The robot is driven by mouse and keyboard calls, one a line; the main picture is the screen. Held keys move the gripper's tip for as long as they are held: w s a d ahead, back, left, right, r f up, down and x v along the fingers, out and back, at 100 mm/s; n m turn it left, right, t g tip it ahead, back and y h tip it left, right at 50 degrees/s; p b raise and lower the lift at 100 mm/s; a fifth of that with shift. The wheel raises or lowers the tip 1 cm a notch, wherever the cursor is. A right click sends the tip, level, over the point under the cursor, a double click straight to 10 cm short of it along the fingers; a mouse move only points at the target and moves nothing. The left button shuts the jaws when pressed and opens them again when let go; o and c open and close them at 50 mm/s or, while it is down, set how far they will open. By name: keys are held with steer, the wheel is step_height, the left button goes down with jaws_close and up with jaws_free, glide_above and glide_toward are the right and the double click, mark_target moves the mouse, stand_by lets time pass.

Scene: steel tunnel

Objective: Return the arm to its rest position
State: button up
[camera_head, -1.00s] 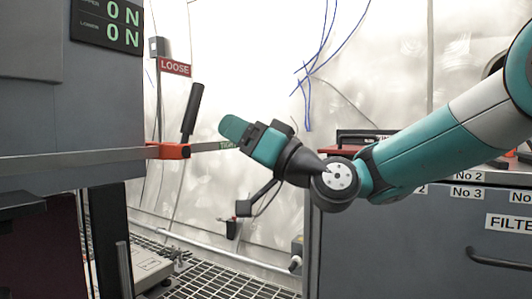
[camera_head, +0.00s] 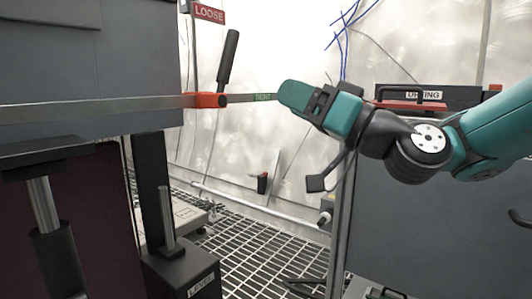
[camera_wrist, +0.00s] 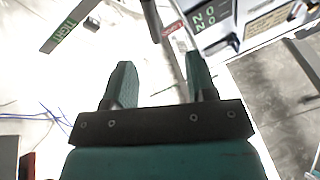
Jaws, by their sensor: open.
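My gripper (camera_head: 296,97) is in the middle of the camera_head view, at the end of my teal and black arm, pointing left. In the wrist view my gripper (camera_wrist: 160,80) shows two teal fingers spread apart with nothing between them. The bar with the red clamp piece (camera_head: 206,100) and upright black handle (camera_head: 228,58) is left of the fingertips. In the camera_head view the bar's right end meets the fingertips' outline; I cannot tell if they touch. In the wrist view the green "TIGHT" label (camera_wrist: 66,32) is at upper left, apart from the fingers.
A grey machine (camera_head: 80,60) fills the left. A dark cabinet (camera_head: 440,230) stands at right, with a red-topped item (camera_head: 410,105) on it. A red "LOOSE" sign (camera_head: 209,13) hangs behind. Grating floor (camera_head: 270,245) lies between machine and cabinet. Blue wires (camera_head: 345,35) hang on the pale wall.

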steer(key=s+a+r+n+g+h+p, duration=0.1)
steer(key=s+a+n+g+h+p, duration=0.1)
steer(key=s+a+g+p, duration=0.3)
steer(key=s+d+f+m+g+h+p, duration=0.1)
steer(key=s+d+g+h+p, duration=0.3)
steer(key=s+d+h+p, duration=0.35)
steer(key=s+d+f+m+g+h+p, duration=0.1)
steer(key=s+d+g+h+p, duration=0.3)
steer(key=s+p, duration=0.5)
step_height(320, 180, up, 36)
steer(key=p, duration=3.5)
steer(key=shift+d+f+t, duration=0.15)
steer(key=shift+f+t, duration=0.1)
steer(key=shift+t, duration=0.05)
steer(key=shift+h, duration=0.25)
steer(key=shift+c, duration=0.9)
